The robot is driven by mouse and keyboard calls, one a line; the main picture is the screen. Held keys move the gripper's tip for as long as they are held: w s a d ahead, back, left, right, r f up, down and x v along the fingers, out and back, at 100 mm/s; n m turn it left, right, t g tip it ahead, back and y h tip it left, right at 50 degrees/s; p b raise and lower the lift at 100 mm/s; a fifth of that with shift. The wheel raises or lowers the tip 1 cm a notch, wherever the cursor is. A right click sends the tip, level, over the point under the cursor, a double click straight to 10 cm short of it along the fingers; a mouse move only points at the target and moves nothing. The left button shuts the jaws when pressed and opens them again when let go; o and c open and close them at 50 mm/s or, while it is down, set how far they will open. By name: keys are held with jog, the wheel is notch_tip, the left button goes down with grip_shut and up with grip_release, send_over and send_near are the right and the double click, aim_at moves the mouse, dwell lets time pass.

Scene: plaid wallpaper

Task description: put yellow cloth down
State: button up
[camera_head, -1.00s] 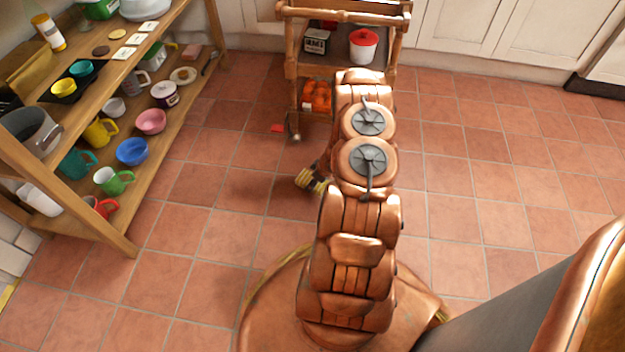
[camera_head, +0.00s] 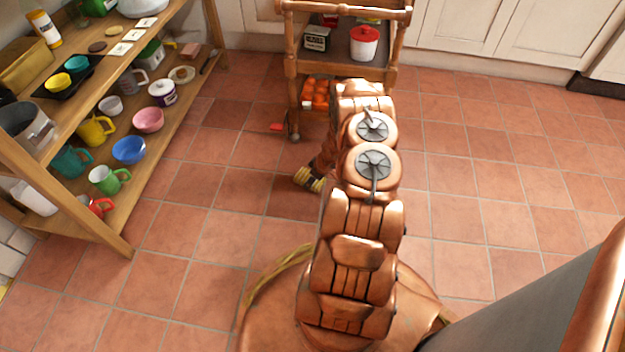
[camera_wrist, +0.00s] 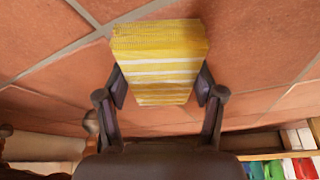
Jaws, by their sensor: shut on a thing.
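The yellow cloth (camera_wrist: 158,62) has white stripes and is held between the two fingers of my gripper (camera_wrist: 160,88) in the wrist view. The fingers are shut on its sides, and its far end sticks out past the fingertips toward the tiles. In the head view the cloth (camera_head: 308,178) is a small yellow striped patch left of my arm, above the red tile floor. The gripper itself is mostly hidden there behind my arm links. Whether the cloth touches the floor cannot be told.
A wooden shelf unit (camera_head: 120,248) with mugs and bowls (camera_head: 130,150) is at the left. A small red thing (camera_head: 277,127) lies by the trolley. Floor at right is clear.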

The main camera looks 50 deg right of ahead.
jog(key=o, duration=1.5)
jog(key=shift+o, duration=0.2)
